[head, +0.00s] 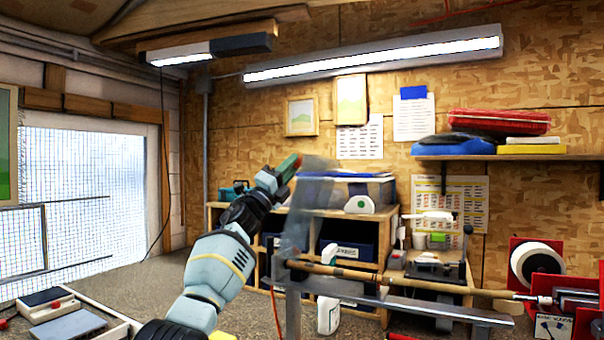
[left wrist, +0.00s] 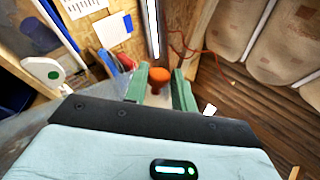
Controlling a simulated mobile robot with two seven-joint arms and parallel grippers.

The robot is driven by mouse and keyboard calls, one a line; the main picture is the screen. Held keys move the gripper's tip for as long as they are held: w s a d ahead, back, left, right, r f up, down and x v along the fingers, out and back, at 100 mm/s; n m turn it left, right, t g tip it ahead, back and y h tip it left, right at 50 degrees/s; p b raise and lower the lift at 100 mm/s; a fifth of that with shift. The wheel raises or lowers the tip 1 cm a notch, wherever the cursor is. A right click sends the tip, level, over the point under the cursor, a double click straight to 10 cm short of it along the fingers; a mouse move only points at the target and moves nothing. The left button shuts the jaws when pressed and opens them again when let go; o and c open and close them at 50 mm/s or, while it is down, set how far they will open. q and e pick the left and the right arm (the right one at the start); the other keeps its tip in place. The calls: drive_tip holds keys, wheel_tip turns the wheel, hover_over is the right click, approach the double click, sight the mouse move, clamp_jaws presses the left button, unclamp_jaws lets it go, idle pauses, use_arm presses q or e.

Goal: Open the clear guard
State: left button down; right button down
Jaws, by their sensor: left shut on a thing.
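The clear guard (head: 297,222) is a smoky, see-through panel in the middle of the head view. It stands steeply raised above the left end of a long tan shaft (head: 400,283). My left gripper (head: 291,167) is at the guard's upper left edge. In the left wrist view, its green fingers (left wrist: 159,88) are shut on an orange knob (left wrist: 158,76). A bit of red shows at the fingertips in the head view. Where the knob joins the guard is hidden. My right gripper is in neither view.
A metal rail (head: 440,310) runs below the shaft. A red stand with a white roll (head: 538,263) is at the right. A wooden shelf unit (head: 215,222) with bins stands behind the guard. A white bottle (head: 328,314) is below. Open room lies above the guard.

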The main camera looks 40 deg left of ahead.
use_arm(q)
drive_tip(key=shift+a+f+n+y, duration=0.15)
drive_tip(key=shift+a+n+y, duration=0.25)
drive_tip(key=shift+a+n, duration=0.1)
drive_tip(key=c, duration=1.5)
unclamp_jaws()
drive_tip(key=o, duration=0.4)
drive_tip(key=shift+s+a, duration=0.1)
drive_tip(key=shift+s, duration=0.1)
drive_tip(key=shift+c, duration=0.2)
